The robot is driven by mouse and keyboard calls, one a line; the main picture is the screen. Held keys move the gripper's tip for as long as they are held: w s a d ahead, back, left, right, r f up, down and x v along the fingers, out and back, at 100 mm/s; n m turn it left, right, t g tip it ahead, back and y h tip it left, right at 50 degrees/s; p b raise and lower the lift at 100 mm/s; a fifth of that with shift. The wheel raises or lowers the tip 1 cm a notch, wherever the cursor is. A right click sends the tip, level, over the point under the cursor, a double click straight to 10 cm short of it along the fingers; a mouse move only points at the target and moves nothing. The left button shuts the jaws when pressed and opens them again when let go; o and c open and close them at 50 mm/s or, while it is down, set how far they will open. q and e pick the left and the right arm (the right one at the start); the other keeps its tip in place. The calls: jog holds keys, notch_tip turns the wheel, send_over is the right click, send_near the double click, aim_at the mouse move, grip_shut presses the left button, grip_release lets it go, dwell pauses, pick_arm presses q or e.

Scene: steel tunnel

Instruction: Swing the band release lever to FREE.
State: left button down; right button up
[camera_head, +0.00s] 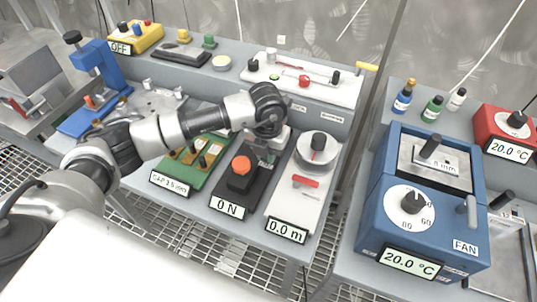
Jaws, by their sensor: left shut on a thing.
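The white unit (285,210) with the "0.0 m" display (287,231) stands at the front middle. It carries a round pale dial (331,149) with a dark knob and a small red lever (306,181). No FREE mark is legible, and I cannot tell for sure that this is the band release lever. My left gripper (268,152) points down at the back of the black "0 N" unit, left of the dial and apart from the red lever. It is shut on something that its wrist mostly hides. My right gripper is not in view.
The black "0 N" unit (238,184) with an orange knob stands left of the white one, then a green board (187,172). A long white panel (310,82) lies behind. The blue FAN box (380,220) stands right across a gap.

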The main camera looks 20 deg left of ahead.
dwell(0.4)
pick_arm(q)
jog(key=c, duration=1.1)
grip_release()
notch_tip(320, 180, up, 11)
jog(key=shift+f+b, duration=0.1)
jog(key=shift+b, duration=0.55)
